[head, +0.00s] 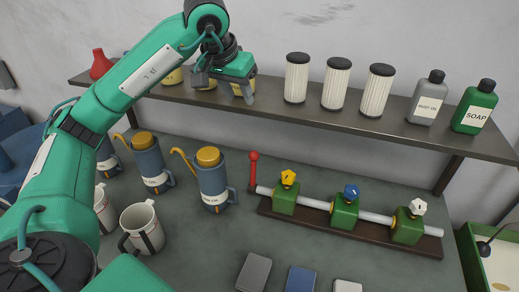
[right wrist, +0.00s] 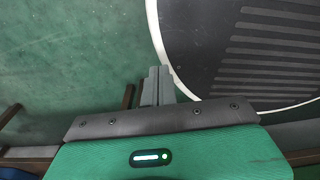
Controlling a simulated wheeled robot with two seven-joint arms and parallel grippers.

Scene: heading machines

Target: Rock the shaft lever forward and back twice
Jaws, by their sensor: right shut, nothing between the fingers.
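The shaft lever (head: 253,171) is red with a ball top. It stands upright at the left end of a grey shaft (head: 315,203) that runs through three green blocks on a dark brown base (head: 345,229). The blocks carry a yellow knob (head: 289,177), a blue knob (head: 351,192) and a white knob (head: 418,207). My left gripper (head: 225,90) is up by the shelf, above and left of the lever and apart from it. Its fingers are spread, with nothing seen held. My right gripper (right wrist: 157,84) shows only in the right wrist view, shut and empty, away from the lever.
A shelf (head: 270,108) above the bench holds white ribbed canisters (head: 336,84), a grey bottle (head: 427,97) and a green soap bottle (head: 474,107). Blue oil cans (head: 212,182) and a white mug (head: 142,228) stand left of the lever. Small blocks (head: 300,279) lie in front.

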